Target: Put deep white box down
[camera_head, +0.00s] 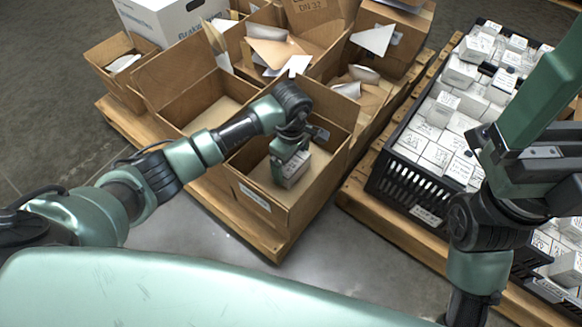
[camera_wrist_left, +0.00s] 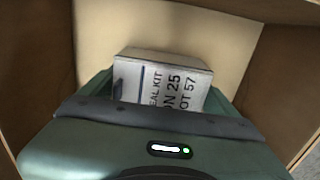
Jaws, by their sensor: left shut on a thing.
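A small deep white box (camera_head: 292,169) with printed sides is held by my left gripper (camera_head: 288,160) inside an open cardboard carton (camera_head: 268,206) at the front of a pallet. In the left wrist view the white box (camera_wrist_left: 165,82) shows black lettering, including "57", and sits between my gripper's fingers (camera_wrist_left: 160,98). The carton floor (camera_wrist_left: 215,40) is otherwise bare there. Whether the box touches the floor cannot be told. My right arm comes in from the right edge; its green gripper part shows, but its fingertips are not clear.
Several open cartons stand on the wooden pallet (camera_head: 126,122), some with paper and flaps sticking up. A closed white box (camera_head: 170,20) is at the back left. A black crate (camera_head: 400,181) full of small white boxes stands on the right pallet (camera_head: 365,212).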

